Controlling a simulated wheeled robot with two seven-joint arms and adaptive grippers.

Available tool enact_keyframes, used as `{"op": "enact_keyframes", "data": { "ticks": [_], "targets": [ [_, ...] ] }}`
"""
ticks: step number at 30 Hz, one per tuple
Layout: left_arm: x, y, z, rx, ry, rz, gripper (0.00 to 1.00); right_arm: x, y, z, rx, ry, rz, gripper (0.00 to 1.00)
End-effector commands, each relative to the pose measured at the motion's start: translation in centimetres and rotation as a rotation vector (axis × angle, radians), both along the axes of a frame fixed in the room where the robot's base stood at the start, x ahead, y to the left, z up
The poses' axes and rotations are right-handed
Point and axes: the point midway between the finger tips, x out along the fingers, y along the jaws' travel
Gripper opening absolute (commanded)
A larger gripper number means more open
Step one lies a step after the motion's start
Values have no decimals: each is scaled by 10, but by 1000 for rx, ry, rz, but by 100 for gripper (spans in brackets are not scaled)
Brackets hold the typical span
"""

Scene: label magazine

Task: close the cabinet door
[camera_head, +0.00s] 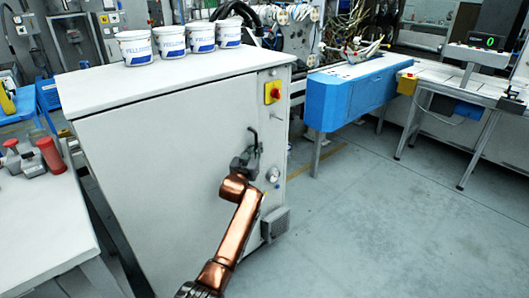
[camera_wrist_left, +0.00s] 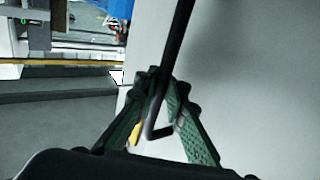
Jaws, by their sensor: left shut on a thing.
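The light grey cabinet (camera_head: 160,170) stands in the middle of the head view, with its broad front towards me. Its black door handle (camera_head: 252,136) is near the front's right edge. My left gripper (camera_head: 250,155), on a copper-coloured arm, is at the handle. In the left wrist view, the green-padded fingers of the left gripper (camera_wrist_left: 168,88) are shut on the black handle bar (camera_wrist_left: 182,35), close to the pale door face (camera_wrist_left: 255,70). I cannot tell from these views whether the door stands slightly ajar. My right gripper is not in view.
Several white tubs (camera_head: 171,41) stand on the cabinet top. A red button on a yellow plate (camera_head: 272,92) is right of the handle. A white table (camera_head: 40,220) is at left. A blue machine unit (camera_head: 345,95) stands behind right. The floor (camera_head: 370,220) at right is clear.

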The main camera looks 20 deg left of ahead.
Motion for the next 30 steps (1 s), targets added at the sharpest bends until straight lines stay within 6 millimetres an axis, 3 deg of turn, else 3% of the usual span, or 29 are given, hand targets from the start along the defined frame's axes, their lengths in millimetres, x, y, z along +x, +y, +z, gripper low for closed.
{"op": "enact_keyframes", "data": {
  "ticks": [1, 11, 12, 20, 30],
  "targets": [
    [-2, 12, -6, 0, 11, 14, 0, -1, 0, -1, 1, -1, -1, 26],
    [0, 13, -7, -1, 13, 14, 0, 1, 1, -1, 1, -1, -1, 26],
    [0, 13, -7, -1, 13, 14, 9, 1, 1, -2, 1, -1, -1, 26],
    [2, 7, -8, 0, 12, 8, 26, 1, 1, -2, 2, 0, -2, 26],
    [5, -1, -6, 0, 8, -1, 27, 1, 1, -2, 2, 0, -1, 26]
  ]
}}
